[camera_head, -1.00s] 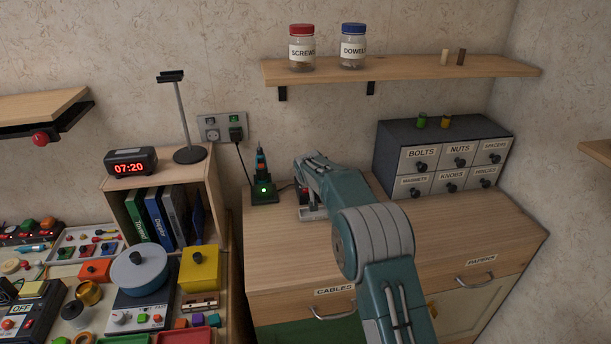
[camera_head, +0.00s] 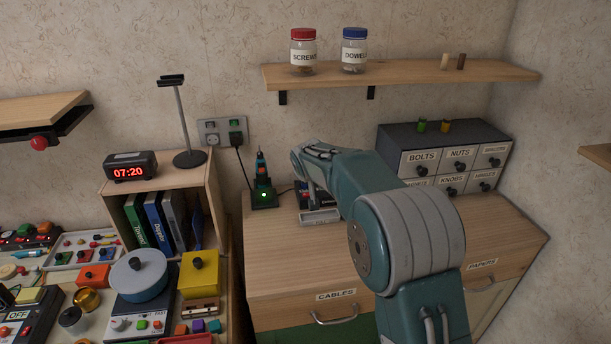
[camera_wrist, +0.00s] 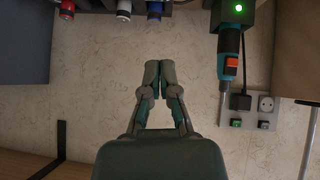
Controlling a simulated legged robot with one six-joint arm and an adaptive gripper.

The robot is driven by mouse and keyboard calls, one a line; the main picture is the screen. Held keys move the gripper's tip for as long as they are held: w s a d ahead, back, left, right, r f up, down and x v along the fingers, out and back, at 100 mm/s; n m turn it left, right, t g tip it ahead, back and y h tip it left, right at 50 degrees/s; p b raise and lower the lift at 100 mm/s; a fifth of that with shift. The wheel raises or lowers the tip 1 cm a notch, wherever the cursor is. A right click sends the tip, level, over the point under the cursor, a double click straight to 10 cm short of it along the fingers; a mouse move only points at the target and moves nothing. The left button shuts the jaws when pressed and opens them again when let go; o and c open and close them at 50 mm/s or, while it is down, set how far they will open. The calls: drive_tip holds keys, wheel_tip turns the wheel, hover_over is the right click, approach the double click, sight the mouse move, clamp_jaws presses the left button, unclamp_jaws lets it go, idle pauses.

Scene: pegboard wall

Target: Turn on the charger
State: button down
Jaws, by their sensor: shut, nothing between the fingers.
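The charger (camera_head: 264,199) is a small black dock on the cabinet top, with a green light lit on its front. A teal and orange screwdriver-like tool (camera_head: 261,167) stands upright in it. In the wrist view the charger (camera_wrist: 236,16) is at the upper right, upside down, with the tool (camera_wrist: 230,66) hanging below. A wall outlet (camera_head: 212,139) behind has two switches and a black plug (camera_head: 236,136) in its right socket. My gripper (camera_wrist: 160,68) is shut and empty, left of the tool in the wrist view and apart from it. My arm hides the gripper's tips in the head view.
A grey holder (camera_head: 319,217) sits right of the charger, partly behind my arm. A drawer unit (camera_head: 441,142) stands further right, and a shelf (camera_head: 405,74) with jars hangs above. A wooden cubby (camera_head: 208,187) with books stands at left. Bare wall is in front of my gripper.

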drive_tip(key=shift+w+d+r, duration=0.1)
drive_tip(key=shift+d+r, duration=0.05)
drive_tip(key=shift+d, duration=0.4)
drive_tip(key=shift+w+d+r, duration=0.1)
drive_tip(key=shift+d+r, duration=0.05)
drive_tip(key=shift+d, duration=0.35)
drive_tip(key=shift+f, duration=0.1)
hover_over(308, 194)
drive_tip(key=f, duration=0.4)
drive_tip(key=s+f, duration=0.1)
drive_tip(key=f, duration=0.1)
drive_tip(key=shift+d+f, duration=0.35)
drive_tip(key=shift+f, duration=0.05)
drive_tip(key=f, duration=0.3)
drive_tip(key=shift+w+d+f, duration=0.1)
drive_tip(key=shift+w+d, duration=0.05)
drive_tip(key=shift+w, duration=0.1)
drive_tip(key=shift+f, duration=0.45)
drive_tip(key=shift+d+f, duration=0.1)
